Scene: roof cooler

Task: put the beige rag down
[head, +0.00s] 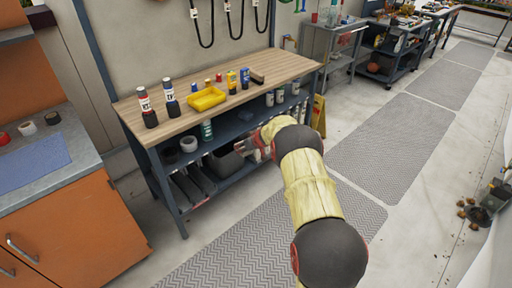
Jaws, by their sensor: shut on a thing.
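My gripper (252,148) is at the end of my outstretched arm, at the front of the workbench's lower shelves. It is small in the head view and partly hidden by my own wrist. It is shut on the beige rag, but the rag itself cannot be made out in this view. The workbench (215,115) has a wooden top and dark shelves below. My gripper is below the level of the top, close to a dark grey bin (226,163) on the lower shelf. I cannot tell whether it touches the bin or the shelf.
The bench top holds a yellow tray (207,98), a red-labelled bottle (147,108), a blue-labelled bottle (172,104) and small cans. An orange cabinet (75,220) stands at the left. A yellow floor sign (318,115) stands by the bench's right end. Grey mats (245,240) cover clear floor.

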